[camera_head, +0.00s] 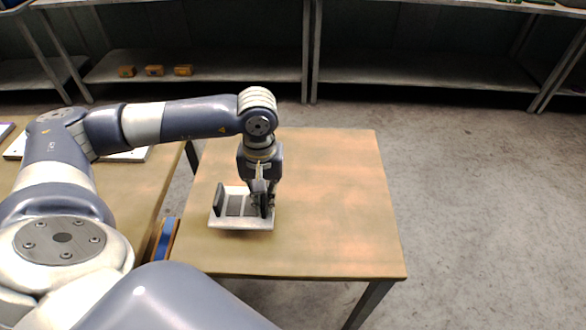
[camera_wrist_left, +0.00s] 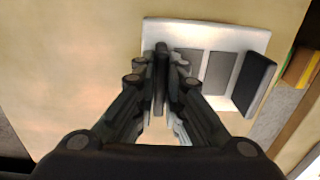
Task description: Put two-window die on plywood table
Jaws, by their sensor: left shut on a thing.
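The two-window die (camera_head: 241,224) is a white plate with two grey windows and a dark upright piece near each end. It is at the left part of the plywood table (camera_head: 330,200); I cannot tell whether it rests on the top or hangs just above it. My left gripper (camera_head: 262,203) points down and is shut on the dark upright at the die's right end. In the left wrist view the fingers (camera_wrist_left: 160,85) close on that thin upright, with the white plate (camera_wrist_left: 210,30) beyond, partly hidden by them. My right gripper is not in view.
Another wooden table (camera_head: 130,190) with white plates (camera_head: 125,156) stands at the left, behind my arm. A blue object with wooden edges (camera_head: 166,241) is between the tables. Shelves with small orange boxes (camera_head: 154,71) stand at the back. The plywood table's middle and right are clear.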

